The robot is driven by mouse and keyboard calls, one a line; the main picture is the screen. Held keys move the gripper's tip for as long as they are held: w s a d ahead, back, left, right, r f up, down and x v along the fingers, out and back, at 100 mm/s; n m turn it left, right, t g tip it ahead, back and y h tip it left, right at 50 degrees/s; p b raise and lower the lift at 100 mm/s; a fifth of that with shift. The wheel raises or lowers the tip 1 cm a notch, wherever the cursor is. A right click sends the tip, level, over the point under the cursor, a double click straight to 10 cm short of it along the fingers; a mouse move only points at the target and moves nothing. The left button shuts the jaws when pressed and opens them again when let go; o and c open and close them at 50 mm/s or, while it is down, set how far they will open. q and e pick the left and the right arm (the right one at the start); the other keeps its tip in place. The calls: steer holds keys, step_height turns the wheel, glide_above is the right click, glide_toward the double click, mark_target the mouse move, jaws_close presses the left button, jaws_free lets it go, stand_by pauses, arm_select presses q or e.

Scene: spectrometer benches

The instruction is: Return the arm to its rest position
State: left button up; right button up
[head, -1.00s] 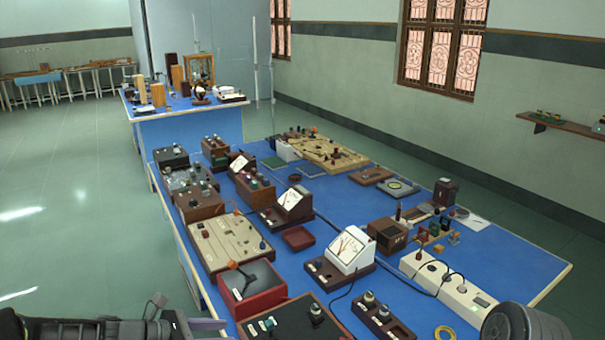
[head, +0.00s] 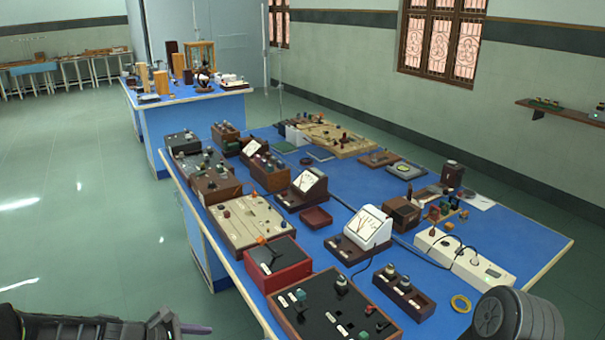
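My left arm (head: 85,326) comes in along the bottom left edge, over the floor and left of the blue bench. The end of my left gripper (head: 180,328) shows there as a dark piece with a thin purple-grey part pointing right. It is cut by the picture's bottom edge, so its opening cannot be seen. My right arm (head: 520,316) shows as a dark ribbed cylinder at the bottom right, by the bench's near right part. My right gripper is out of the picture. No held object is visible.
A second blue bench (head: 190,115) stands behind. The floor (head: 80,220) on the left is clear.

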arm_select(q)
steer(key=s+d+f+m+g+y, duration=0.2)
steer(key=s+f+m, duration=0.35)
steer(key=f, duration=0.25)
steer(key=s+d+f+m+g+y, duration=0.1)
steer(key=s+d+f+m+y, duration=0.15)
steer(key=s+f+m, duration=0.4)
steer(key=s+d+f+m+g, duration=0.1)
steer(key=s+d+f+m, duration=0.1)
steer(key=s, duration=0.3)
steer(key=s+d+f+m, duration=0.2)
steer(key=s+d+m, duration=0.1)
steer(key=s+d, duration=0.2)
steer(key=s+d+f+m+g+h, duration=0.1)
steer(key=s+d+m, duration=0.1)
steer(key=s+d, duration=0.2)
steer(key=shift+s+d+f+g, duration=0.15)
steer(key=shift+s+f+g, duration=0.2)
steer(key=shift+s, duration=0.5)
